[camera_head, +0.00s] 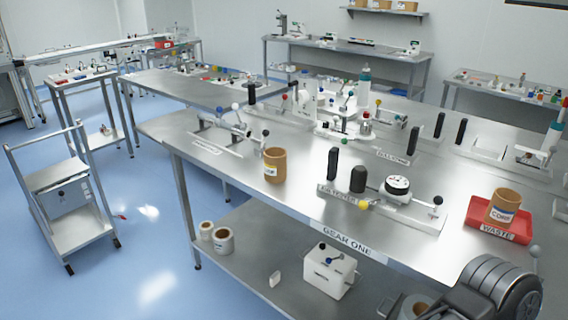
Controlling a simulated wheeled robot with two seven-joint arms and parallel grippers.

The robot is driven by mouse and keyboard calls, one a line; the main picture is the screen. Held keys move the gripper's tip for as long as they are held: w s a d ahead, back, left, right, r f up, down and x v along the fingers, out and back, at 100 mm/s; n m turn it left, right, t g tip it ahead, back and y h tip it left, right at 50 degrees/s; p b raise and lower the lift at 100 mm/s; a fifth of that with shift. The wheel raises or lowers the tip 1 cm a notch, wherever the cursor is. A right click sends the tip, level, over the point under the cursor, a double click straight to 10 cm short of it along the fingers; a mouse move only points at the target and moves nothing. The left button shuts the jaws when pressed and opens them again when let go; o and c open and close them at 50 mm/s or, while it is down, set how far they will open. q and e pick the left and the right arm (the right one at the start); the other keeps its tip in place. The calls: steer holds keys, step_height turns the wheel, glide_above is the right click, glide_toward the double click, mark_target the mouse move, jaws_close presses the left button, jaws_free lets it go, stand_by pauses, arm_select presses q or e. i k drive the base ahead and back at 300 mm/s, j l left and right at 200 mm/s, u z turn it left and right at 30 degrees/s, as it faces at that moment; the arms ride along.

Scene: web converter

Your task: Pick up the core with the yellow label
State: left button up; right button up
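A brown cardboard core (274,165) stands upright on the metal table near its front left edge. It has a small label low on its side that looks pale yellow. A second brown core (503,206) stands in the red tray marked WASTE (485,233) at the right, with a white and blue label. Dark grey ridged parts at the bottom right look like my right arm. No gripper fingers can be made out, and my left arm is out of view. Both cores stand free of any gripper.
The steel table (310,210) carries several fixtures with knobs and black posts, including a base with a black and white dial (397,186) right of the first core. White rolls (222,240) and a white box (329,270) sit on the lower shelf. A cart (70,200) stands left.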

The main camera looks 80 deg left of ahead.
mark_target(276, 165)
steer(key=i+j, duration=0.25)
steer(key=i, duration=0.25)
steer(key=i+j, duration=0.3)
steer(key=i, duration=0.2)
steer(key=u, duration=3.35)
steer(key=z, duration=1.3)
steer(key=j+z, duration=0.3)
steer(key=j, duration=0.15)
steer(key=j+z, duration=0.3)
steer(key=j, duration=0.15)
steer(key=j+z, duration=0.3)
steer(key=j, duration=0.15)
steer(key=k+j+z, duration=0.3)
steer(key=j+z, duration=0.3)
steer(key=j, duration=0.2)
steer(key=k+j+z, duration=0.3)
steer(key=k+j, duration=0.3)
steer(key=j, duration=0.2)
steer(key=k+j+z, duration=0.1)
steer(key=k+j, duration=0.2)
steer(key=j, duration=0.2)
steer(key=k+j, duration=0.3)
steer(key=j, duration=0.15)
steer(key=k+j, duration=0.3)
steer(key=j, duration=0.2)
steer(key=i, duration=0.15)
steer(key=z, duration=0.05)
